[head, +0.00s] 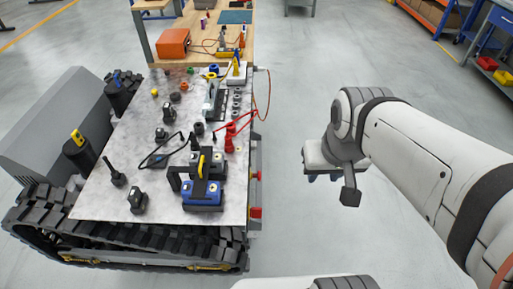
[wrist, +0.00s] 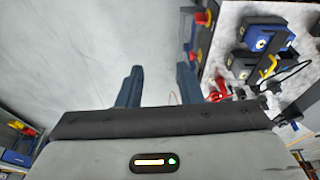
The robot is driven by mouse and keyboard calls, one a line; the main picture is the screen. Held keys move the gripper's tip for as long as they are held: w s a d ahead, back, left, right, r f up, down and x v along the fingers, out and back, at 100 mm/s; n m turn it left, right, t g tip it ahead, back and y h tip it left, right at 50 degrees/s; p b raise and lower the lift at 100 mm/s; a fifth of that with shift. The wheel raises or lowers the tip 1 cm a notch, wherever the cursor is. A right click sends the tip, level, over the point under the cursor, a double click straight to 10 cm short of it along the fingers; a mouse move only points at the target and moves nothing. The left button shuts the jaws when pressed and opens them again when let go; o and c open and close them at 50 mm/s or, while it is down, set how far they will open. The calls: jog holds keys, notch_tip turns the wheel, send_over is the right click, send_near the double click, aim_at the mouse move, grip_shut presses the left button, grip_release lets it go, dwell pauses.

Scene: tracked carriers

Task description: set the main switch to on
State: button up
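The tracked carrier's metal deck (head: 100,190) is on the left in the head view. Red parts, one with yellow around it (head: 256,212), sit on its right side; a red knob on a yellow base (wrist: 203,18) shows in the wrist view. I cannot tell for sure which part is the main switch or how it is set. My gripper (head: 325,178) hangs over bare floor to the right of the carrier, apart from it. In the wrist view my gripper (wrist: 158,85) has its two dark blue fingers apart, with nothing between them.
Blue and black blocks with a yellow handle (head: 201,166), a red item (head: 230,137) and cables lie on the deck. A wooden bench (head: 200,40) stands beyond, with an orange box (head: 173,43). The floor between carrier and arm is clear.

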jog(key=m+g+y+b, duration=0.2)
jog(key=m+y+b, duration=1.6)
jog(key=m+b, duration=0.25)
send_near(260, 211)
jog(key=a, duration=0.2)
jog(key=shift+m, duration=0.55)
jog(key=a, duration=0.5)
jog(key=w+a, duration=0.1)
jog(key=a, duration=0.2)
jog(key=shift+f, duration=0.25)
